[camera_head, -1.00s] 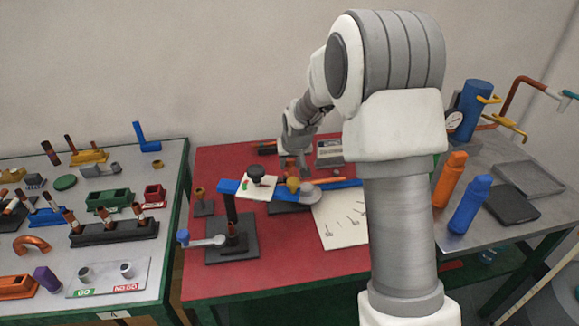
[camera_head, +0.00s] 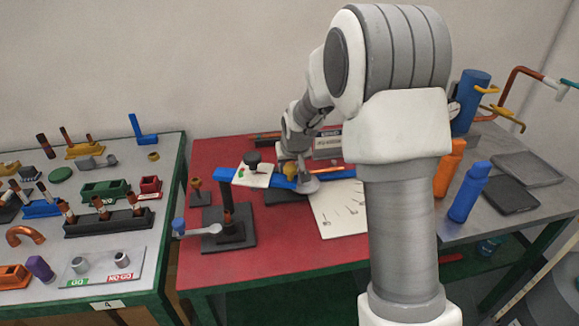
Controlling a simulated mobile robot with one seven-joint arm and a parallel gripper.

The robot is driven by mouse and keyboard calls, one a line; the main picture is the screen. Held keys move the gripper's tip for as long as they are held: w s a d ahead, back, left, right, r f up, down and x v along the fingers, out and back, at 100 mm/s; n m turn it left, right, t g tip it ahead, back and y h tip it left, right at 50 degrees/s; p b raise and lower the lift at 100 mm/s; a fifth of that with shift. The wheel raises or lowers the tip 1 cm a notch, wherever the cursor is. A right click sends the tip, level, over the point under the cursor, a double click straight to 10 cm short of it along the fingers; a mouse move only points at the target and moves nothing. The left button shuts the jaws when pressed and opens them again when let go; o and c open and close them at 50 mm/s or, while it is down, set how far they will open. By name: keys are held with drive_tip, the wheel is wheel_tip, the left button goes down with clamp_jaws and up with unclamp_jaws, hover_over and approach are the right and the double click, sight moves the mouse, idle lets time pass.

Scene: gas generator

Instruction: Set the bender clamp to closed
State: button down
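The bender (camera_head: 318,179) stands on the red table, with a long blue bar, a grey round part (camera_head: 306,185) and a small yellow part (camera_head: 290,169). A white plate with green and red marks (camera_head: 255,179) and a black knob (camera_head: 252,160) sits at the bar's left. I cannot tell for sure which part is the clamp, or its state. My gripper (camera_head: 297,177) points down at the bar, close by the yellow and grey parts. Its fingers are small and partly hidden, so I cannot tell whether they touch or grip anything.
A black stand with a crank (camera_head: 207,230) is at the front left of the bender. A white sheet with drawn marks (camera_head: 338,207) lies at the right. Blue (camera_head: 470,192) and orange (camera_head: 447,177) bottles stand farther right. The front of the red table is bare.

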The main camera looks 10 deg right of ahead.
drive_tip(key=shift+s+f, duration=0.2)
drive_tip(key=shift+f, duration=0.1)
drive_tip(key=c, duration=0.5)
unclamp_jaws()
drive_tip(key=shift+w+r, duration=0.1)
drive_tip(key=shift+r, duration=0.1)
drive_tip(key=shift+w, duration=0.1)
drive_tip(key=p+v, duration=0.2)
drive_tip(key=v, duration=1.5)
drive_tip(key=shift+r, duration=0.15)
drive_tip(key=s+r+p, duration=0.2)
drive_tip(key=s+r, duration=0.1)
drive_tip(key=s, duration=0.6)
drive_tip(key=s+r+p, duration=0.2)
drive_tip(key=s+r, duration=0.2)
drive_tip(key=s, duration=0.5)
drive_tip(key=s+r+p, duration=0.3)
drive_tip(key=s, duration=0.6)
drive_tip(key=shift+d+r, duration=0.35)
drive_tip(key=shift+r, duration=0.05)
